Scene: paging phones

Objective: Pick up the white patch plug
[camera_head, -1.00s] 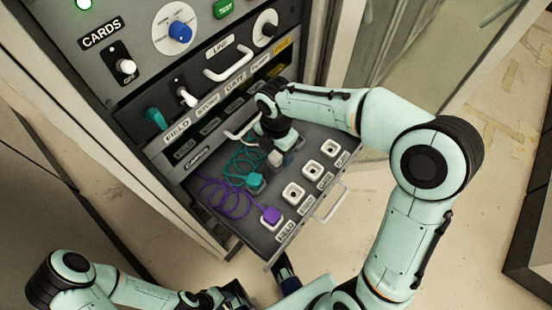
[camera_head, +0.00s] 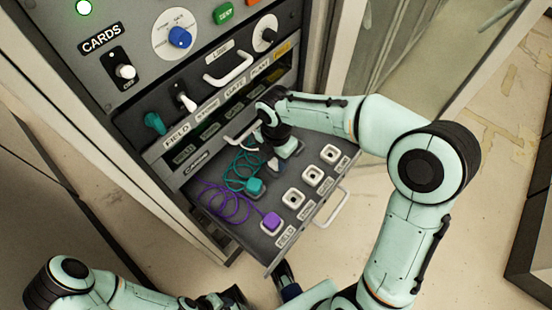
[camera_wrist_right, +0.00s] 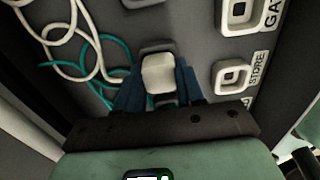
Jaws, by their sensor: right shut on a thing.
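The white patch plug (camera_wrist_right: 158,74) sits between the dark blue fingertips of my right gripper (camera_wrist_right: 157,84) in the right wrist view. The fingers are shut on its two sides. In the head view my right gripper (camera_head: 277,157) is low over the back of the pulled-out drawer (camera_head: 262,248), and the plug is mostly hidden by it. I cannot tell whether the plug is clear of the drawer surface. A white cord (camera_wrist_right: 88,40) lies coiled left of the plug. My left gripper (camera_head: 286,279) seems to show in part at the bottom of the head view; its jaws are unclear.
A teal plug (camera_head: 255,187) and a purple plug (camera_head: 271,222) with coiled cords stand in the drawer. Several white square sockets, such as the nearest bare one (camera_head: 292,198), line its right side. The panel with knobs and a white handle (camera_head: 229,68) rises behind.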

